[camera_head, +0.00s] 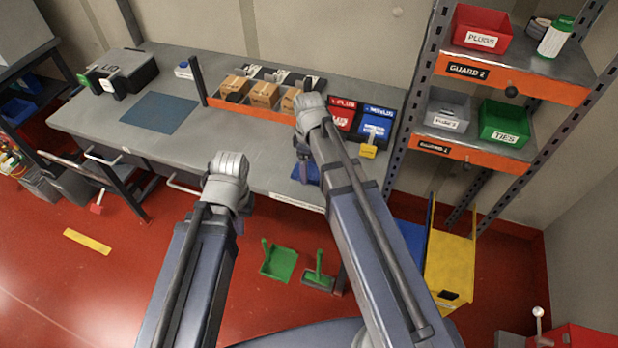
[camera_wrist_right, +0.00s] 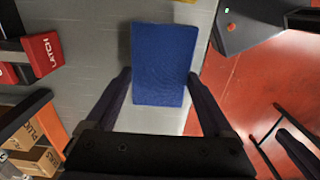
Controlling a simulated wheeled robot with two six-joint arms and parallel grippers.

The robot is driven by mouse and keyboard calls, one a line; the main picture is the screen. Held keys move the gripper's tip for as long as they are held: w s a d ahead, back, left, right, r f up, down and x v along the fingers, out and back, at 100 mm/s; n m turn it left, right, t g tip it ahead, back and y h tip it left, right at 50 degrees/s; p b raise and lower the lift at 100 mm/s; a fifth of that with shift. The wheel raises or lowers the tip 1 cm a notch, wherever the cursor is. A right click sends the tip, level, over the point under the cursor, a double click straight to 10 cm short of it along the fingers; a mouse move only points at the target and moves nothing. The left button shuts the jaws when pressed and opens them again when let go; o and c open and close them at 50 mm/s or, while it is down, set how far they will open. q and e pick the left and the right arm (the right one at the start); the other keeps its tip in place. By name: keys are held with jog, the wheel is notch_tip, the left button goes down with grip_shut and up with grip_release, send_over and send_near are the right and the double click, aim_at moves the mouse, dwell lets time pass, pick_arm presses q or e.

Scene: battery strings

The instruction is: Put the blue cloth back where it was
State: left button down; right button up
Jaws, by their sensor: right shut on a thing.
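The blue cloth (camera_wrist_right: 163,60) is a flat blue rectangle between the two fingers of my right gripper (camera_wrist_right: 160,78) in the right wrist view. My right gripper is shut on it. In the head view, part of the cloth (camera_head: 306,175) shows below the right wrist at the bench's front edge, and the arm hides some of it. My left gripper (camera_head: 227,182) is in front of the bench, apart from the cloth. Its fingers are hidden, so its opening cannot be told.
A dark blue mat (camera_head: 157,112) lies on the grey bench (camera_head: 225,140). Cardboard boxes (camera_head: 263,94) and red and blue bins (camera_head: 377,122) stand along the back. A shelf rack (camera_head: 512,85) is at the right. The bench between mat and right arm is clear.

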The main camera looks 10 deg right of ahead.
aim_at(309, 170)
jog(key=shift+f+b, duration=1.7)
jog(key=shift+f, duration=0.15)
jog(key=shift+f, duration=0.15)
jog(key=o, duration=0.9)
notch_tip(309, 170, up, 12)
jog(key=p, duration=1.2)
jog(key=shift+r, duration=0.25)
jog(key=s+a+m, duration=0.2)
jog(key=s+a, duration=0.1)
jog(key=s, duration=0.2)
jog(key=s+a+m, duration=0.3)
jog(key=s, duration=0.2)
jog(key=s+a+m+h, duration=0.1)
jog(key=s+a+m, duration=0.1)
jog(key=s+a, duration=0.2)
jog(key=shift+s, duration=0.4)
